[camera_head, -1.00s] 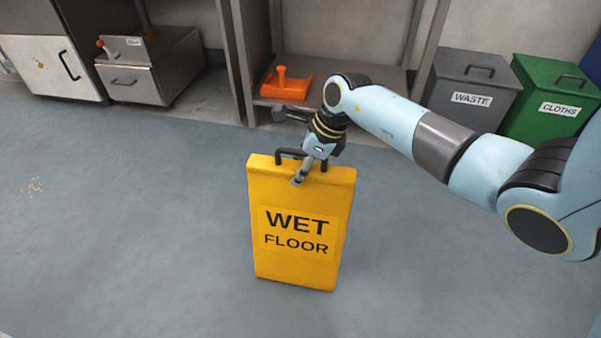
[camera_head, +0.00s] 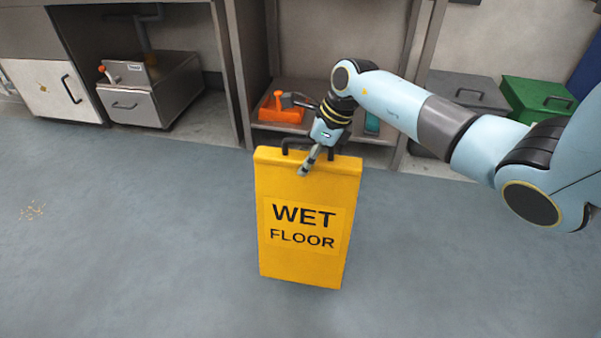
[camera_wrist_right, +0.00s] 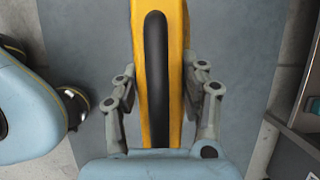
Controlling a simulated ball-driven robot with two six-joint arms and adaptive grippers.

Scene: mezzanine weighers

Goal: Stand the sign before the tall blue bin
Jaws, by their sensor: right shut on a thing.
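The yellow "WET FLOOR" sign (camera_head: 305,225) is upright, folded flat, in the middle of the head view. My right gripper (camera_head: 306,168) is shut on it at its top, by the black handle (camera_head: 290,142). In the right wrist view, the fingers (camera_wrist_right: 160,85) lie on either side of the sign's yellow top edge (camera_wrist_right: 143,20) and its black handle (camera_wrist_right: 157,60). I cannot tell whether the sign's foot touches the floor. A dark blue upright surface (camera_head: 588,82), perhaps the tall blue bin, is cut off at the right edge. My left gripper is out of view.
A grey bin (camera_head: 468,92) and a green bin (camera_head: 540,98) stand at the back right, partly behind my arm. Steel cabinets and a shelf with an orange weigher (camera_head: 282,112) line the back. The floor around the sign is clear.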

